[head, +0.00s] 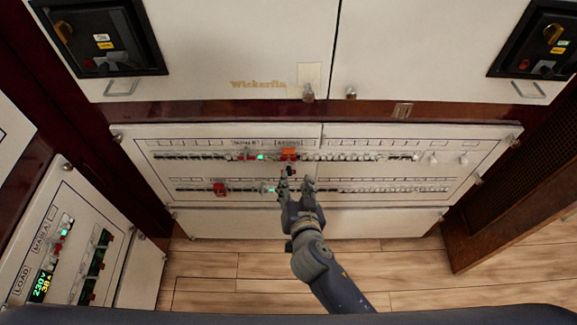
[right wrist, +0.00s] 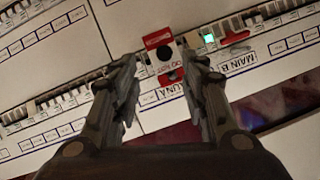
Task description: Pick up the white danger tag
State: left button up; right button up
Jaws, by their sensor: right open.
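The danger tag (right wrist: 161,57) shows in the right wrist view as a small white card with red parts, red lettering and a black spot. It is at the breaker row, between and just beyond my fingertips. In the head view, an orange-red piece (head: 288,154) sits on the upper breaker row at that place; the tag's white face is not clear there. My right gripper (head: 297,178) is open in front of the panel, just below that piece. Its two fingers also show in the right wrist view (right wrist: 160,75), one on each side of the tag. I cannot tell whether they touch it.
The white breaker panel (head: 360,172) has two rows of switches with small green lights. A red piece (head: 220,188) sits on the lower row at left. A meter panel (head: 60,245) stands at the left. The wooden floor (head: 400,270) is clear.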

aim_at(289, 173)
jog(key=x, duration=0.1)
jog(key=b+x, duration=0.1)
jog(key=x, duration=0.1)
jog(key=shift+w+a+f, duration=0.2)
jog(key=shift+a+f, duration=0.05)
jog(key=shift+a, duration=0.2)
jog(key=shift+w+f, duration=0.2)
jog(key=shift+w, duration=0.35)
jog(key=shift+c, duration=0.3)
jog(key=c, duration=0.8)
